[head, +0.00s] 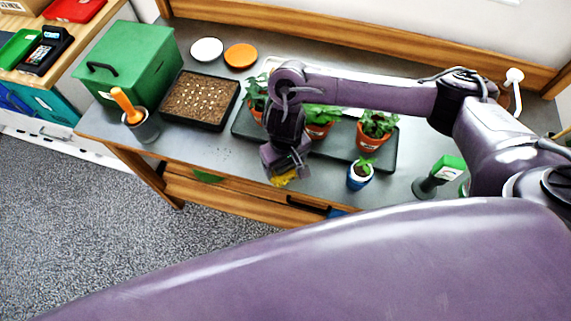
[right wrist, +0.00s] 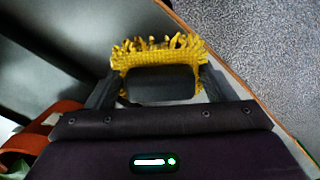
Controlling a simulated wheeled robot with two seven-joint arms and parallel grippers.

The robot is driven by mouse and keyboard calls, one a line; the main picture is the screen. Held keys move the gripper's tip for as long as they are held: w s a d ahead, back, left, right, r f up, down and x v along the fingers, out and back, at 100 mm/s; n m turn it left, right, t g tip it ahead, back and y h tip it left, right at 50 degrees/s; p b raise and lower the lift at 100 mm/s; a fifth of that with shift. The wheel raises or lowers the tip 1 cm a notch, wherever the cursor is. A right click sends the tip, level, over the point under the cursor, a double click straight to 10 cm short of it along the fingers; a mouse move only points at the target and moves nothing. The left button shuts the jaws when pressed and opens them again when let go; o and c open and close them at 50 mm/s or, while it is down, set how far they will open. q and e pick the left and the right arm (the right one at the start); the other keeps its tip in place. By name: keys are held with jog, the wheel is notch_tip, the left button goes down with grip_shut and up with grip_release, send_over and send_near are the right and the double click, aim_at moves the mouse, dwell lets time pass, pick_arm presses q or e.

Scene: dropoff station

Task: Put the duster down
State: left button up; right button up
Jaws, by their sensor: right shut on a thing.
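The duster (right wrist: 158,55) is yellow with a fringe of soft strands. In the right wrist view it sits between the fingers of my right gripper (right wrist: 155,88), which is shut on it. In the head view my right gripper (head: 287,165) points down over the front edge of the grey table (head: 225,150), with a bit of the yellow duster (head: 285,179) showing below it. I cannot tell whether the duster touches the table. My left gripper is not in view.
A dark tray (head: 345,165) with potted plants lies behind the gripper. A small blue-and-white pot (head: 359,175) stands to its right. A seed tray (head: 200,98), a green box (head: 130,65) and a cup with an orange handle (head: 143,127) stand left. Bare table lies left of the gripper.

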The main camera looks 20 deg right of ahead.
jog(key=shift+f, duration=0.1)
jog(key=o, duration=0.9)
notch_tip(320, 180, up, 12)
jog(key=p, duration=0.3)
jog(key=shift+p, duration=0.35)
